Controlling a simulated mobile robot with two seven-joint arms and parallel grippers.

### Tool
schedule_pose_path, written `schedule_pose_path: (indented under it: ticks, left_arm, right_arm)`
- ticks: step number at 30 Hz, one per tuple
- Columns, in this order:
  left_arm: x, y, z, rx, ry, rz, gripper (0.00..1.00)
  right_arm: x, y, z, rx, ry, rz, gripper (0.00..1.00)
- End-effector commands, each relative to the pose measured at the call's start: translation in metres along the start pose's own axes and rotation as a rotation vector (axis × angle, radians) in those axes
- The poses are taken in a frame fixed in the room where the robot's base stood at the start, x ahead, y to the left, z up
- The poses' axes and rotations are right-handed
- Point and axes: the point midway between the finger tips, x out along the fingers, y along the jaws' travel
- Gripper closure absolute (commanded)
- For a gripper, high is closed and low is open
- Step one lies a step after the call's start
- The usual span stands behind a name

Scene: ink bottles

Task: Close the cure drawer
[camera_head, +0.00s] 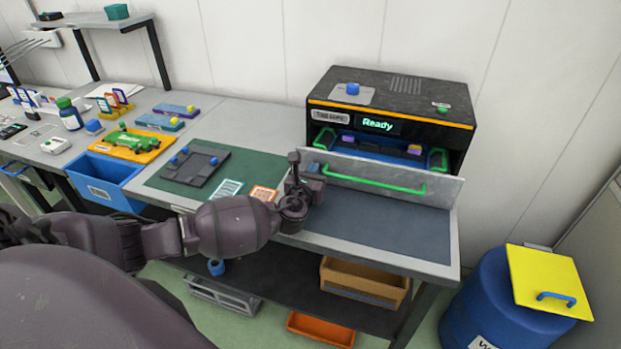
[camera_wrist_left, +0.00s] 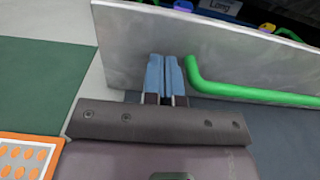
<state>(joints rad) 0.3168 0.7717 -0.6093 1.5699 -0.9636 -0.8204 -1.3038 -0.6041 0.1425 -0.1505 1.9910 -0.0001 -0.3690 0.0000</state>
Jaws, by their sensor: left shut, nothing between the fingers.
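The cure drawer (camera_head: 375,176) is part-way out of the black cure machine (camera_head: 400,97), which has a lit "Ready" display. Its grey front carries a green bar handle (camera_head: 370,180), and blue and purple items show inside behind the front. My left gripper (camera_head: 295,160) is at the left end of the drawer front. In the left wrist view its blue fingertips (camera_wrist_left: 164,75) are together with nothing between them, just left of the handle (camera_wrist_left: 235,90) and close to the drawer front (camera_wrist_left: 130,45). Whether they touch it I cannot tell. My right gripper does not show.
The dark bench mat (camera_head: 390,220) below the drawer is clear. A green mat with a grey fixture (camera_head: 195,165) and cards lies to the left, beside a blue bin (camera_head: 105,180). A blue barrel with a yellow lid (camera_head: 545,280) stands at the right.

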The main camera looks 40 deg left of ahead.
Motion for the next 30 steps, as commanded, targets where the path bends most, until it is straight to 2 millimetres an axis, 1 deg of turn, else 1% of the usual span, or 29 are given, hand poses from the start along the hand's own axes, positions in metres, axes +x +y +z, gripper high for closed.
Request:
schedule_pose_path:
  ticks: [8, 11, 14, 17, 24, 30]
  left_arm:
    - [0.002, 0.0, 0.0, -0.001, 0.0, -0.001, 1.0]
    - [0.002, 0.0, 0.0, -0.001, 0.0, 0.0, 1.0]
    - [0.008, 0.0, -0.001, 0.0, -0.001, 0.0, 1.0]
    - [0.025, 0.0, -0.002, 0.0, -0.001, 0.001, 1.0]
    - [0.078, -0.001, -0.005, 0.001, 0.002, 0.0, 1.0]
    - [0.116, -0.001, -0.006, 0.002, 0.003, 0.0, 1.0]
  right_arm:
    - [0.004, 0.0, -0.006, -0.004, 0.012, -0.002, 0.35]
    - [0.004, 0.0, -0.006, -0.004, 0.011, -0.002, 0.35]
    - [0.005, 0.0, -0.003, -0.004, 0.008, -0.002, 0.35]
    - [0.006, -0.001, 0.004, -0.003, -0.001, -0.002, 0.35]
    - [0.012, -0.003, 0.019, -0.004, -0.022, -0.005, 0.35]
    - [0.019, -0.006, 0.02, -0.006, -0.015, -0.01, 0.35]
